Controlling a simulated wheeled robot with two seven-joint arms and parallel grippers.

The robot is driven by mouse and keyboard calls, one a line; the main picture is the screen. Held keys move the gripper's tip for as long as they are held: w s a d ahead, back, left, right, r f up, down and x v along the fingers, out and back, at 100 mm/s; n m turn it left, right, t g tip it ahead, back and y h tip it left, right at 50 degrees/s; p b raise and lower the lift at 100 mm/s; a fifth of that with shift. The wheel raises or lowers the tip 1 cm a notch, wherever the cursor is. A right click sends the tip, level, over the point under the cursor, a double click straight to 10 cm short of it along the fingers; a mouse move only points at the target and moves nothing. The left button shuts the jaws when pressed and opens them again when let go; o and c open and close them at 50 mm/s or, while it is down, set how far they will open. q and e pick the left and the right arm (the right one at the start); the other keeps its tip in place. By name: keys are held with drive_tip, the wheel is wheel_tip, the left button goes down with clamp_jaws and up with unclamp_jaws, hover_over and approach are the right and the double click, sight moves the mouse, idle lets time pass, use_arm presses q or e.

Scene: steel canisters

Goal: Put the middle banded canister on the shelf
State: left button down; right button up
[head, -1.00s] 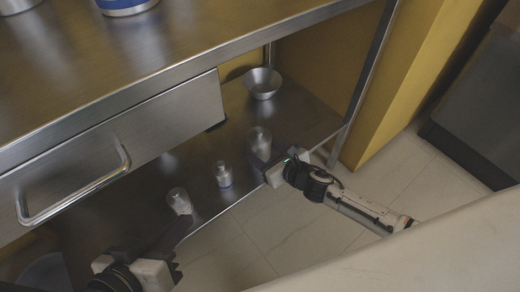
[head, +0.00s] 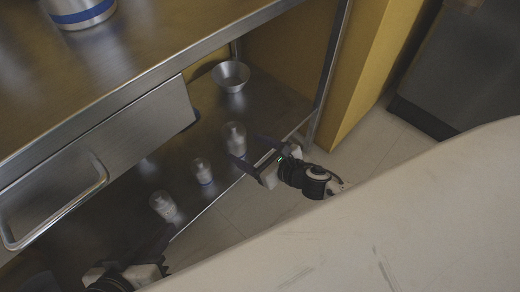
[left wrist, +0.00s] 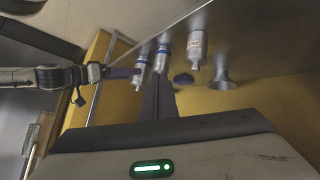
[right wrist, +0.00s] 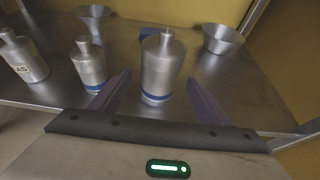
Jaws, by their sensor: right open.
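Three steel canisters stand upright in a row on the low steel shelf. The right one, larger with a blue band (head: 235,138), also shows in the right wrist view (right wrist: 163,68). The smaller middle one with a blue band (head: 202,172) stands to its left, also in the right wrist view (right wrist: 90,65). The left one (head: 163,206) has a lettered label (right wrist: 22,58). My right gripper (head: 256,156) is open; its fingers point at the larger banded canister, one to either side in the right wrist view. My left gripper (left wrist: 159,92) looks shut and empty, close to the labelled canister (left wrist: 196,48).
A steel bowl (head: 231,76) stands behind on the low shelf, with a funnel (right wrist: 95,20) near it. The upper counter (head: 160,45) with a drawer (head: 100,165) overhangs. A blue-banded container (head: 80,12) stands up there. A leg (head: 328,70) rises at right.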

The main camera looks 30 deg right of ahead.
use_arm(q)
drive_tip(key=shift+s+a+f+y+p, duration=0.1)
drive_tip(key=shift+a+f+y+p, duration=0.2)
drive_tip(key=shift+a+f+p, duration=0.4)
use_arm(e)
drive_tip(key=v, duration=0.5)
drive_tip(key=shift+s+d+r, duration=0.1)
drive_tip(key=shift+s+r, duration=0.05)
drive_tip(key=shift+s, duration=0.1)
